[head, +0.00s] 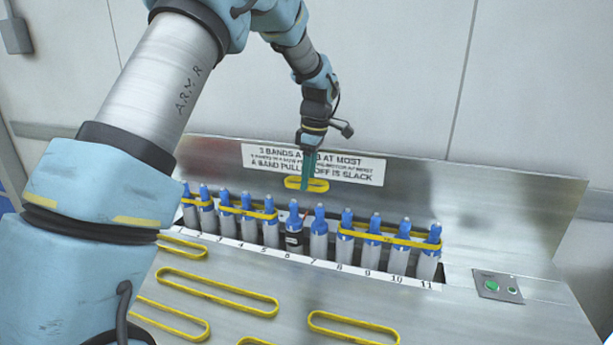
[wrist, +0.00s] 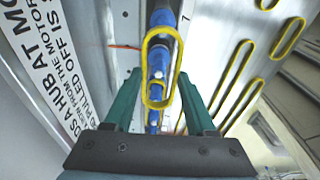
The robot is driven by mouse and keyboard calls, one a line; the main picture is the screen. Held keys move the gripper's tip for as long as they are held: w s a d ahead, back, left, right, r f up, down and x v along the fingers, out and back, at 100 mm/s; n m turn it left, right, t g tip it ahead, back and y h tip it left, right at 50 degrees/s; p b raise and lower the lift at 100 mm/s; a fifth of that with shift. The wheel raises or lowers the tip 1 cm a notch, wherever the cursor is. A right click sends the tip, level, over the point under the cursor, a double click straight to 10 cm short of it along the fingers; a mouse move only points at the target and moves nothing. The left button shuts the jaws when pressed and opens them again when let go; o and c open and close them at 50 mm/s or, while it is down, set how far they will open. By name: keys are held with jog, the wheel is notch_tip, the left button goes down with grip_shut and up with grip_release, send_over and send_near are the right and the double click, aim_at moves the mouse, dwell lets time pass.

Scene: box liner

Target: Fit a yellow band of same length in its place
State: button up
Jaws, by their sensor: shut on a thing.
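My gripper (head: 307,180) is shut on a short yellow band (head: 320,186). It holds the band in the air above and behind the row of posts, near the sign. In the wrist view the band (wrist: 173,68) shows as a closed loop between the green fingers (wrist: 160,85), with blue-topped posts below it. The numbered posts stand upright in a slot. Yellow bands go around posts at the left end, around posts near 3 to 5 (head: 248,213), and around posts near 8 to 11 (head: 390,238).
Several loose yellow bands of different lengths lie on the front panel, such as a long one (head: 218,293) and another (head: 352,328). A control plate (head: 497,287) with a green button is at the right. A lettered sign (head: 312,163) is on the back panel.

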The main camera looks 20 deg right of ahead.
notch_tip(320, 180, down, 9)
jog(key=b, duration=0.5)
dwell(0.6)
jog(key=o, duration=1.4)
jog(key=shift+r, duration=0.15)
notch_tip(320, 180, up, 10)
jog(key=r+b, duration=0.1)
jog(key=b, duration=0.2)
jog(key=s+a+f+m+h, duration=0.1)
jog(key=a+f+m, duration=0.15)
jog(key=a, duration=0.85)
jog(key=s+a+f+m, duration=0.2)
jog(key=a+m, duration=0.1)
jog(key=a, duration=0.7)
jog(key=s+a+f+m, duration=0.2)
jog(key=s+a, duration=0.4)
jog(key=a, duration=0.1)
jog(key=s+a+f+m, duration=0.3)
jog(key=s+a, duration=0.3)
jog(key=a, duration=0.1)
jog(key=shift+a+f+m+t, duration=0.2)
jog(key=shift+a+m+t, duration=0.05)
jog(key=shift+m+t, duration=0.15)
